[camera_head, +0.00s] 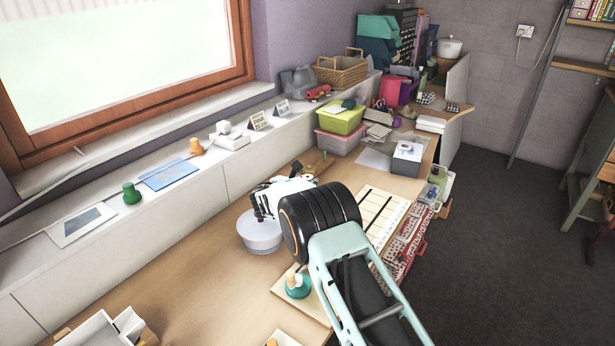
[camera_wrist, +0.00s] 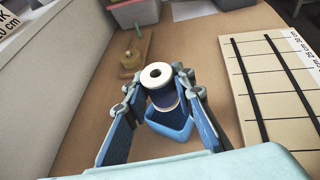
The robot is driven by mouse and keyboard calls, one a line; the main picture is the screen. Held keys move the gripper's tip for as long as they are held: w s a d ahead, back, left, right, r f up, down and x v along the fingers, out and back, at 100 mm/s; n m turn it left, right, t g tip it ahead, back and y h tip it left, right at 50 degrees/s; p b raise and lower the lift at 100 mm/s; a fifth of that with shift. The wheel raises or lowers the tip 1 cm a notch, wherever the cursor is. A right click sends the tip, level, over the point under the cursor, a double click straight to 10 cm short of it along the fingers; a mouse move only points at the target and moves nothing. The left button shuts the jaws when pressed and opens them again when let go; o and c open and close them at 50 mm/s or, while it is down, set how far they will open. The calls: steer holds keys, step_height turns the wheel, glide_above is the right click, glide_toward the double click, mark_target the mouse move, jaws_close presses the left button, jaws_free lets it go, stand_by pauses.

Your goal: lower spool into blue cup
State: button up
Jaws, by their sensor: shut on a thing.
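The spool (camera_wrist: 163,98) has a white end with a dark centre hole and blue thread. It stands between the two fingertips of my gripper (camera_wrist: 158,84), which is shut on it. The blue cup (camera_wrist: 172,126) shows in the wrist view just below the spool, between the fingers. Spool and cup overlap there, and I cannot tell whether the spool's lower end is above the rim or inside. In the head view my gripper (camera_head: 272,198) is over the desk, and I cannot make out spool or blue cup.
A pale round object (camera_head: 260,234) appears beneath the gripper in the head view. A board with black strips (camera_wrist: 275,85) lies to the right. A wooden block with a small knob (camera_wrist: 131,57) and a grey bin (camera_wrist: 133,12) are beyond. Bare desk lies between them.

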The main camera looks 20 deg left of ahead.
steer(key=shift+f, duration=0.3)
steer(key=shift+w, duration=0.1)
steer(key=shift+w+d+b, duration=0.15)
steer(key=shift+w+b, duration=0.2)
steer(key=shift+w, duration=0.4)
steer(key=shift+f, duration=0.1)
steer(key=shift+f+b, duration=1.6)
steer(key=shift+b, duration=0.05)
steer(key=shift+f+b, duration=0.55)
steer(key=shift+f, duration=0.1)
